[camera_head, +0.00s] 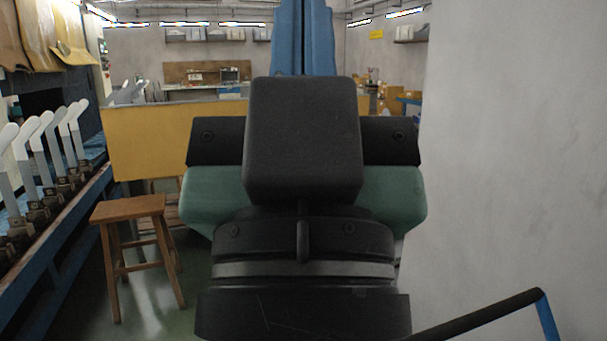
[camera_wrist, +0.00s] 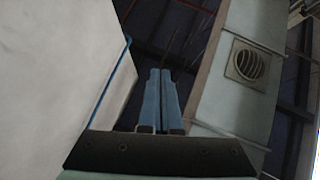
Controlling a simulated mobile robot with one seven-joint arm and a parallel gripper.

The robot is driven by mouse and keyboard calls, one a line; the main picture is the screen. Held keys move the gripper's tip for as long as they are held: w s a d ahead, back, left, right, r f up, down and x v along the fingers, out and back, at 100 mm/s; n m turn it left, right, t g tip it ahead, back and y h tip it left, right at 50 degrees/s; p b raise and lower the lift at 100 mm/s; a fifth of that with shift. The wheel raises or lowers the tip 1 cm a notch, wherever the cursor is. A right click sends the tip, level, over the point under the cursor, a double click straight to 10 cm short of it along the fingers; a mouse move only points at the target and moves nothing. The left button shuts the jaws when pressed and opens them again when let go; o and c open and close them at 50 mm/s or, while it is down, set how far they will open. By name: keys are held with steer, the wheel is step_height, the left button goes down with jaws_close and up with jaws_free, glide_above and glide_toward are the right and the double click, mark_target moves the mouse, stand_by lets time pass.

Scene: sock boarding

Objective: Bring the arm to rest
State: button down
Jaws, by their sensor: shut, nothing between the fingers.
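My gripper (camera_head: 304,22) points straight up at the top middle of the head view, its two blue fingers side by side and cut off by the picture's top edge. In the wrist view my gripper (camera_wrist: 161,72) shows its two blue fingers together, shut and empty, aimed at the ceiling. The black and green wrist of my arm fills the middle of the head view. Nothing touches the fingers in either view.
White sock forms (camera_head: 40,135) stand in a row on a blue bench at left. A wooden stool (camera_head: 128,212) stands near it, before a yellow panel (camera_head: 145,140). A grey wall (camera_head: 520,150) fills the right side, close by. A ceiling vent (camera_wrist: 250,64) shows above.

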step_height(320, 180, up, 17)
steer(key=p, duration=1.4)
steer(key=c, duration=1.5)
jaws_free()
steer(key=shift+r+p, duration=0.1)
steer(key=shift+p, duration=0.3)
steer(key=o, duration=0.7)
steer(key=shift+d, duration=0.15)
